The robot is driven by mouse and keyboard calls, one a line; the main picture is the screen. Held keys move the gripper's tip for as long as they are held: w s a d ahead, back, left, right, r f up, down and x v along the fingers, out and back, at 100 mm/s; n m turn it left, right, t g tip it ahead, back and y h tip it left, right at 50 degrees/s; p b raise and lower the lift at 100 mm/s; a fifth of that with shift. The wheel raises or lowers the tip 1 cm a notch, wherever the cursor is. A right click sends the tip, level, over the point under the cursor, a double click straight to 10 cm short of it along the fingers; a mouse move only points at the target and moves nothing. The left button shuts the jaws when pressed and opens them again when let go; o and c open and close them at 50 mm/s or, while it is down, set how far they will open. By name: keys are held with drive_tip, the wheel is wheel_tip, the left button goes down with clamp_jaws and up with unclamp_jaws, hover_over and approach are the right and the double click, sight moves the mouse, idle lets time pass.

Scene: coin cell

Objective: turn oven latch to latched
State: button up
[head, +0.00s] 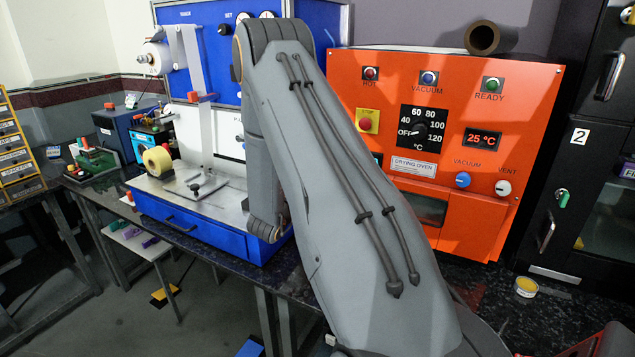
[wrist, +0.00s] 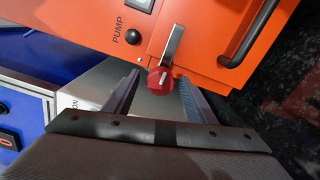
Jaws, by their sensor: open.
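The orange drying oven (head: 345,75) stands on the bench at the right of the head view, partly behind my arm. The wrist view shows its orange front (wrist: 215,40). There a round red knob with a white mark, seemingly the oven latch (wrist: 160,81), sits near the oven's lower edge, with a silver bar (wrist: 174,43) running up and slightly right from it. My gripper (wrist: 159,84) is open, one finger left and one right of the red knob. Contact cannot be told. My gripper and the latch are hidden in the head view.
A black bar handle (wrist: 262,38) is right of the latch, and a black PUMP knob (wrist: 132,37) is left. A blue machine (head: 180,222) stands left of the oven. A small yellow-topped tin (head: 526,287) lies on the dark bench, front right.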

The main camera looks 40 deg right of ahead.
drive_tip(key=b+v, duration=0.1)
drive_tip(key=v, duration=0.4)
drive_tip(key=shift+s+a, duration=0.1)
drive_tip(key=shift+a, duration=0.2)
